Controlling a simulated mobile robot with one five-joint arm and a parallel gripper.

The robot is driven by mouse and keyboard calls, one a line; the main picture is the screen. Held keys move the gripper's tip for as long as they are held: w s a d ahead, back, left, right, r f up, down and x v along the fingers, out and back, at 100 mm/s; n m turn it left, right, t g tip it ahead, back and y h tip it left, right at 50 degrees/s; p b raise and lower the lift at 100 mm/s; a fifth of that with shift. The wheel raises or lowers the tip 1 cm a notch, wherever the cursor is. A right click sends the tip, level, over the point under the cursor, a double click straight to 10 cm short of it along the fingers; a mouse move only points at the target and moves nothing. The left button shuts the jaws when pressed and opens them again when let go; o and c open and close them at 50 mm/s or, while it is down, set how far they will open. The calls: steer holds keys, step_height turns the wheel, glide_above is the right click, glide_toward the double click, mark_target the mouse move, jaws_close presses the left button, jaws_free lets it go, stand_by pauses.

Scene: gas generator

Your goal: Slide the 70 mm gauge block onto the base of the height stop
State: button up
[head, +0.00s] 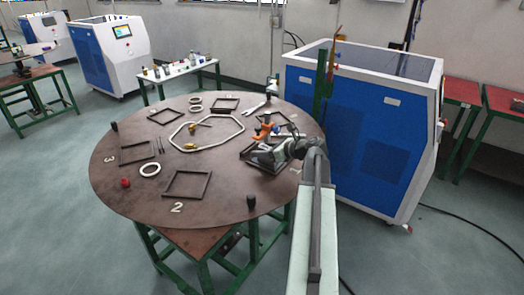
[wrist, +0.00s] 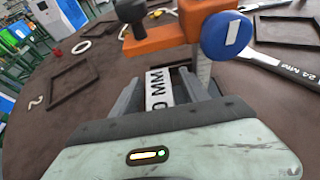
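The height stop (wrist: 165,38) is an orange arm with a black knob and a blue disc marked 1, on a grey post, just ahead of my gripper in the wrist view. It also shows small and orange in the head view (head: 265,131), at the table's right side. The white gauge block (wrist: 158,90), its visible lettering reading "0 MM", lies between the fingers of my gripper (wrist: 162,88). The fingers are close against both its sides. Its far end is under or near the orange arm; the stop's base is mostly hidden, so contact with it cannot be told.
The round brown table (head: 225,200) carries several dark square frames, including one (head: 187,184) near the front, pale rings (head: 150,170) and a spanner (wrist: 280,65) right of the stop. A blue and white machine (head: 350,130) stands close behind the table's right side.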

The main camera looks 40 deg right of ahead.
steer(key=p+v, duration=0.3)
steer(key=v, duration=0.5)
steer(key=shift+w, duration=0.1)
